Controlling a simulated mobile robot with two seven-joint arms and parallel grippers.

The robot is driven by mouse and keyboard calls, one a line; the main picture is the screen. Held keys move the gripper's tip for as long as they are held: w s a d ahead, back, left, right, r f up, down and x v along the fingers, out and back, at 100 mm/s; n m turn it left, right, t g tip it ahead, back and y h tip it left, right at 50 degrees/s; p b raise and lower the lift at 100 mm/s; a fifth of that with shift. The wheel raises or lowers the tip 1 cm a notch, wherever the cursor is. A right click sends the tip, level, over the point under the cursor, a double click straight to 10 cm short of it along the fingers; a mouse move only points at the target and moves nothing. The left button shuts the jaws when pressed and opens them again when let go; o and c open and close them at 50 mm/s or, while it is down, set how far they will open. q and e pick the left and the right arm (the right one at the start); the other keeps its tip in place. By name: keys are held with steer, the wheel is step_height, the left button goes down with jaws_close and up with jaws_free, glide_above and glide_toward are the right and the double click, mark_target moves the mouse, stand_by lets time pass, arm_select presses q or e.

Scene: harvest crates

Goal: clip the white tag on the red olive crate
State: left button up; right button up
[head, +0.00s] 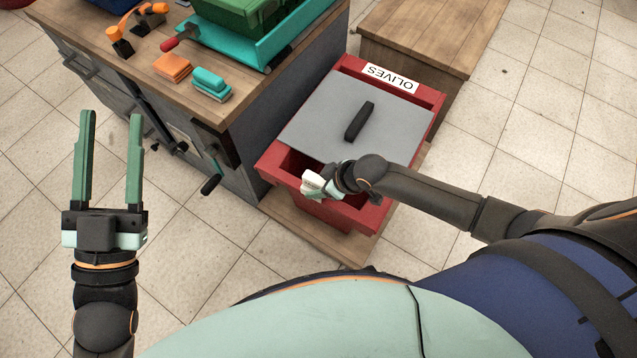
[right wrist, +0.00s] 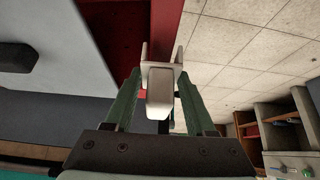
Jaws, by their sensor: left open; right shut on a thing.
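The red olive crate (head: 372,218) stands low at the centre right in the head view, with an OLIVES label on its far rim. My right gripper (right wrist: 158,88) is shut on the white tag (right wrist: 160,95), at the crate's near rim. In the right wrist view the tag's two prongs point away from me, toward the red wall (right wrist: 168,30). They appear to line up with its edge; I cannot tell whether they touch it. The tag also shows at the near rim in the head view (head: 312,184). My left gripper (head: 112,117) is open and empty, over the floor at left.
A grey lid (head: 310,125) with a black handle (head: 359,121) covers most of the crate, leaving a gap at the near side. A workbench (head: 200,105) with sponges, a teal tray (head: 262,50) and tools stands left. A wooden table (head: 425,35) stands behind. Tiled floor lies free around.

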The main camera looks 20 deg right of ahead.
arm_select(q)
steer(key=shift+f+b, duration=0.95)
steer(key=shift+f, duration=0.05)
arm_select(e)
steer(key=shift+f, duration=1.7)
steer(key=o, duration=1.4)
